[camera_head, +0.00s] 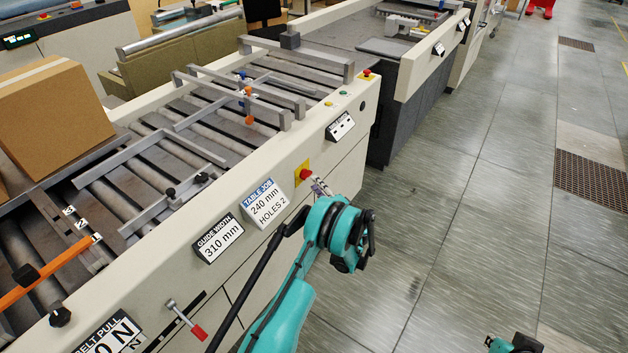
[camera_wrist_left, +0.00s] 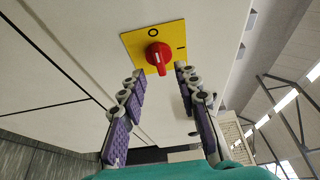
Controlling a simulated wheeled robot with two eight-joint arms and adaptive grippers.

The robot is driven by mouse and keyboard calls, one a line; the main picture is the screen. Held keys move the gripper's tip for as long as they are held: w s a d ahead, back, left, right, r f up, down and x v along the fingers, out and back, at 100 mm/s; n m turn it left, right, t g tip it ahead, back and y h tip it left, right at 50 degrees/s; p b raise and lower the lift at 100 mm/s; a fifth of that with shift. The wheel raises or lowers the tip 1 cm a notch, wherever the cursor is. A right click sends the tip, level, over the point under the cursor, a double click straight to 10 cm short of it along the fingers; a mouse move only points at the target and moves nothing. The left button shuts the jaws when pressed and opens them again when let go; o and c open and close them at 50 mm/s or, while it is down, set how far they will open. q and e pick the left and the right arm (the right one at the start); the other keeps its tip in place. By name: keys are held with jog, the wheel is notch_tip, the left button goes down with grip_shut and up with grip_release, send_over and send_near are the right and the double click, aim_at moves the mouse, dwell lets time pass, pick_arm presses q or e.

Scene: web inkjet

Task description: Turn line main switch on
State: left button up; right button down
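The main switch is a red rotary knob (camera_wrist_left: 158,57) on a yellow plate (camera_wrist_left: 172,34) marked O and I, set in a cream panel. The knob's white line lies along the direction of the O, not the I. In the head view the red knob (camera_head: 306,174) shows on the machine's long side panel. My left gripper (camera_wrist_left: 160,76) is open and empty, its purple fingertips on either side of the knob's near end; contact is not clear. In the head view my left gripper (camera_head: 320,187) reaches the switch. A teal and black part of my right arm shows at the bottom right; its fingers cannot be made out.
Labels "TABLE JOG" (camera_head: 264,203) and "GUIDE WIDTH" (camera_head: 218,238) sit beside the switch. A red-tipped lever (camera_head: 186,320) projects lower left. A cardboard box (camera_head: 50,115) lies on the rollers. A red button (camera_head: 366,73) is on the machine's top corner. The floor to the right is clear.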

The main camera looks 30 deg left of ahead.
aim_at(306, 175)
pick_arm(q)
jog(key=shift+b+x, duration=0.5)
jog(key=shift+x, duration=1.75)
grip_shut()
